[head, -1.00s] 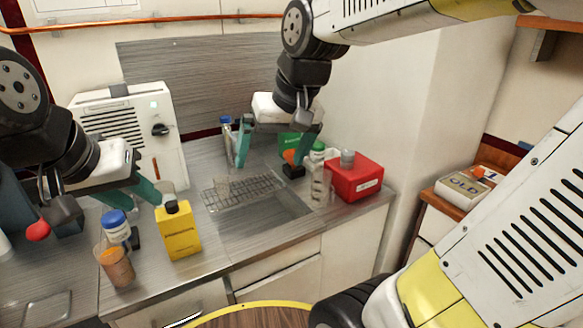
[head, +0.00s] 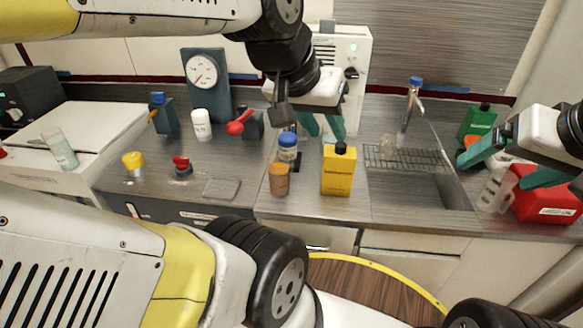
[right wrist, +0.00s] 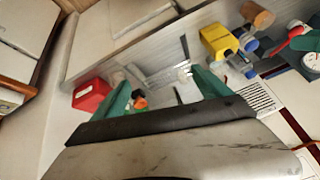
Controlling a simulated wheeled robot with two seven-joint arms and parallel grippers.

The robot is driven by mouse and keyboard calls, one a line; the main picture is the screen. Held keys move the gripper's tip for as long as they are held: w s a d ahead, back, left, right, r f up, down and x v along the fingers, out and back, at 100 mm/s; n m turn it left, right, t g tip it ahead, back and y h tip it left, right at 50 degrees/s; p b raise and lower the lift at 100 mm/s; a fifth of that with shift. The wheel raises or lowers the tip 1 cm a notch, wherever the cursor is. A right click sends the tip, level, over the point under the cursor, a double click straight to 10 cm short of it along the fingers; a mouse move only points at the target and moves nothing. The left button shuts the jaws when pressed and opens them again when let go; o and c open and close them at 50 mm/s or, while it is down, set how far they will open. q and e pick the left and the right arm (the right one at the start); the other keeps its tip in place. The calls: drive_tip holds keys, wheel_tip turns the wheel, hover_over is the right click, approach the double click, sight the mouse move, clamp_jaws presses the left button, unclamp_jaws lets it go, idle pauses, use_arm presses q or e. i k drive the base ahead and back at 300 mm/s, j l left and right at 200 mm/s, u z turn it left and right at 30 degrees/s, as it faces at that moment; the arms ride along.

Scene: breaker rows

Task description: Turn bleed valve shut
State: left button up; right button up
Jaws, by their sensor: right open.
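A red-handled lever (head: 240,122) on a dark block stands on the counter beside a blue panel with a round gauge (head: 202,72); it also shows in the right wrist view (right wrist: 296,36). A small red knob (head: 181,164) sits on the counter in front. I cannot tell for sure which is the bleed valve. My left gripper (head: 326,134) is open and empty behind the yellow bottle, right of the red lever. My right gripper (head: 512,165) is open over the counter at the right, near the red container; its fingers show in the right wrist view (right wrist: 160,80).
A yellow bottle (head: 339,170), an orange-brown cup (head: 279,180) and a blue-capped jar (head: 287,148) stand close below my left gripper. A red container (head: 545,205) and green container (head: 477,122) are at right. A yellow-capped item (head: 133,161) stands at left.

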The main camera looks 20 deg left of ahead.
sight(159, 97)
drive_tip(key=j+u, duration=0.1)
drive_tip(key=u, duration=0.65)
drive_tip(key=j+u, duration=0.15)
drive_tip(key=u, duration=0.65)
drive_tip(key=i+j, duration=0.05)
